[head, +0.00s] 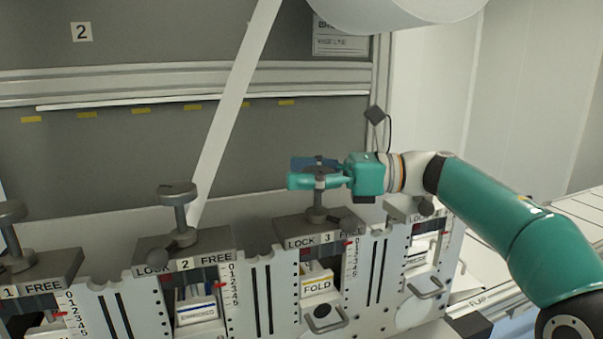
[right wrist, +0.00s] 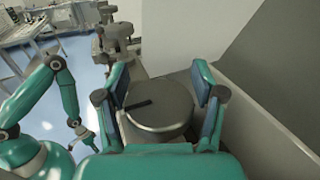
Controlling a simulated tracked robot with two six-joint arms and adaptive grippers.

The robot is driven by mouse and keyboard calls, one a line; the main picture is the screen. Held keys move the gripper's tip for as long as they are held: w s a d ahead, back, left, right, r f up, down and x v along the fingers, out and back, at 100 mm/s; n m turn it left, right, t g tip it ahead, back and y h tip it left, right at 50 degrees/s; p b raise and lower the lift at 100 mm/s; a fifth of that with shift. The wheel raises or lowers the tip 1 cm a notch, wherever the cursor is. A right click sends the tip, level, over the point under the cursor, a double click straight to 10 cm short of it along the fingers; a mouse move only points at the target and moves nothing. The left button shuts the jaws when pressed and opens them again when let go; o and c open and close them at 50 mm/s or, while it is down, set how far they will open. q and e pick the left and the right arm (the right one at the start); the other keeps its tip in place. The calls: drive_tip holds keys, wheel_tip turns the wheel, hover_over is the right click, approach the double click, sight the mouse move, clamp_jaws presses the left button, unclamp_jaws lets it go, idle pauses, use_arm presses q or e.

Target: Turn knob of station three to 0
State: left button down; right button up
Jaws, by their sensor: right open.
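The station three knob (head: 317,207) is a grey disc on an upright stem above the plate marked LOCK 3 FREE (head: 318,240). My right gripper (head: 313,172) is open, with its fingers on either side of the knob's disc. In the right wrist view the knob (right wrist: 160,112), with a dark bar mark on top, sits between the two fingers, and I cannot tell whether they touch it. A red pointer (head: 348,243) is near the top of station three's number scale (head: 355,262). A teal arm at the left of the right wrist view ends in what may be my left gripper (right wrist: 84,134), too small to read.
Station two's knob (head: 178,205) and station one's knob (head: 11,225) stand to the left. A ball-ended lever (head: 340,225) is below my right gripper. A pale web strip (head: 232,100) slants down behind station two. A grey panel (head: 290,140) is behind.

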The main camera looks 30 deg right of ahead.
drive_tip(key=v, duration=1.2)
idle(0.6)
